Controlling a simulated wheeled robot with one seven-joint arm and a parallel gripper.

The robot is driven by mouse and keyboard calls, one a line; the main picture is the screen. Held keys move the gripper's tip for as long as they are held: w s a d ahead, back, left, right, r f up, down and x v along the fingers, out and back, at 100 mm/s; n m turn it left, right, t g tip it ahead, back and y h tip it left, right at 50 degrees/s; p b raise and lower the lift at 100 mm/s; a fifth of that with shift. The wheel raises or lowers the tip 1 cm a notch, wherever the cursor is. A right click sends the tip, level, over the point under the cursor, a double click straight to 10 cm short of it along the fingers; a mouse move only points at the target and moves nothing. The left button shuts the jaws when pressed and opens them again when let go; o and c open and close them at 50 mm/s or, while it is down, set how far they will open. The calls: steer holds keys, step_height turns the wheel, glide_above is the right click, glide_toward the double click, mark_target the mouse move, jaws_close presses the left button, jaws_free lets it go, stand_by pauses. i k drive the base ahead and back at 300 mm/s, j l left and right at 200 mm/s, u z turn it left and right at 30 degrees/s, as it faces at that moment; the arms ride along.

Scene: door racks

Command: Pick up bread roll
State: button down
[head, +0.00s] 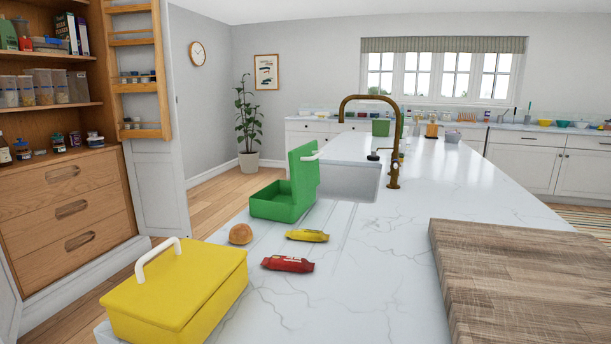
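The bread roll (241,234) is a small, round, golden-brown bun. It lies on the left part of the white marble countertop (370,285), near its left edge. It sits apart from the things around it, between the yellow box and the open green box. My gripper is not in view in the head view.
A closed yellow box (178,292) with a white handle stands in front of the roll. An open green box (283,201) stands behind it. A yellow packet (307,236) and a red packet (287,264) lie to its right. A wooden board (520,280) covers the right side.

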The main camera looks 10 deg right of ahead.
mark_target(242, 234)
steer(key=i+j+u, duration=0.2)
steer(key=j, duration=0.15)
steer(key=j+u, duration=0.2)
steer(key=j, duration=0.2)
steer(key=i+j+u, duration=1.25)
steer(key=i+u, duration=0.3)
steer(key=i+j+z, duration=0.1)
steer(key=i+z, duration=0.2)
steer(key=i, duration=0.2)
steer(key=i+j+z, duration=0.3)
steer(key=i, duration=0.2)
steer(key=i+z, duration=0.2)
steer(key=z, duration=0.3)
steer(key=i+j+z, duration=0.1)
steer(key=z, duration=0.4)
steer(key=i+j+z, duration=0.15)
steer(key=z, duration=0.35)
steer(key=i+j+z, duration=0.2)
steer(key=z, duration=0.3)
steer(key=i+j+z, duration=0.15)
steer(key=z, duration=0.3)
steer(key=i+j+z, duration=0.15)
steer(key=z, duration=0.35)
steer(key=i+j+z, duration=0.1)
steer(key=j+z, duration=0.5)
steer(key=z, duration=0.35)
steer(key=i+j+z, duration=0.2)
steer(key=i+l, duration=0.1)
steer(key=i, duration=0.3)
